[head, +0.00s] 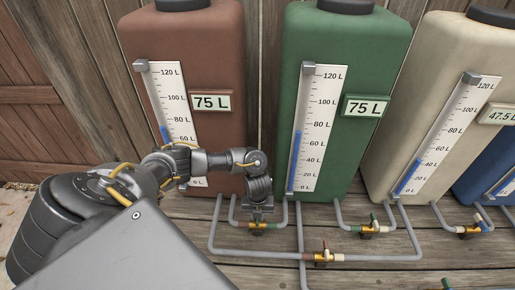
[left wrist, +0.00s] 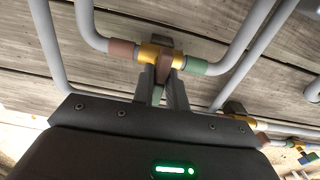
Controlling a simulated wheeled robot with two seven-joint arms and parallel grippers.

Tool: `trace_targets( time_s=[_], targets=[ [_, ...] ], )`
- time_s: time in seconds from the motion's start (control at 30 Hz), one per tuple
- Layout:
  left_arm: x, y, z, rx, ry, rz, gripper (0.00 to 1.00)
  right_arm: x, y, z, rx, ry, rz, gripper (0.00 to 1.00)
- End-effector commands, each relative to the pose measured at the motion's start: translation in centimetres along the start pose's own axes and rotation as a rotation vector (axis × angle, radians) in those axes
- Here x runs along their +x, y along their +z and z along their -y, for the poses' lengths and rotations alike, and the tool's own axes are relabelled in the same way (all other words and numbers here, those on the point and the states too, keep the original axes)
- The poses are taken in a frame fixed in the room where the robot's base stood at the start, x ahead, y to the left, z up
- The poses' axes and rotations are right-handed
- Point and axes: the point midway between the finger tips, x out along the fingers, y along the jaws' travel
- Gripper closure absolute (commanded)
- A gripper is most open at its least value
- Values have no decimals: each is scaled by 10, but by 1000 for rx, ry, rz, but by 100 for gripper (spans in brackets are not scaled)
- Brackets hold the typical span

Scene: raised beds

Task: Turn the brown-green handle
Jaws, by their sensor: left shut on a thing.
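The brown-green valve (head: 257,226) sits on the pipe low between the brown tank (head: 215,60) and the green tank (head: 335,60). In the left wrist view its yellow body (left wrist: 149,52) has a brown collar on the left and a green collar on the right. Its handle (left wrist: 165,66) is brown with a green part lower down, between my fingers. My left gripper (head: 258,209) reaches down to the valve and is shut on this handle; its fingers (left wrist: 162,92) stand on either side of it. The fingers partly hide the handle. My right gripper is not in view.
A cream tank (head: 432,90) and a blue tank (head: 490,165) stand to the right. Other valves sit on nearby pipes, including a brown-cream one (head: 322,257) in front and a green-cream one (head: 373,228). Grey pipes run close around the gripper over wooden boards.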

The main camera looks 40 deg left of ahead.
Motion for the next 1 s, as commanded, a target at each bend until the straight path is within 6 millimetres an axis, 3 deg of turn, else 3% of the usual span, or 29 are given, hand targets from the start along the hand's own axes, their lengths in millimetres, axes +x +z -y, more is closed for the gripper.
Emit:
trace_targets(
  time_s=[0.13, 0.17, 0.3, 0.67, 0.77, 1.0],
  targets=[
    [0, 0, 0, -1, 0, 1, 100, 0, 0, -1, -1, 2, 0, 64],
    [0, 0, 0, -1, 0, 1, 83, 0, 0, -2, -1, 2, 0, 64],
    [0, 0, 0, -2, 0, 1, 65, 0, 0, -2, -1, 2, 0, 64],
    [-5, 0, 0, -1, -1, 0, 64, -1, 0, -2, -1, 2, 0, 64],
    [-19, 1, 1, 0, -3, 2, 64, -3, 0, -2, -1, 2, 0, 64],
    [-71, 2, 1, 1, -3, 5, 64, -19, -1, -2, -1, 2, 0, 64]
  ],
)
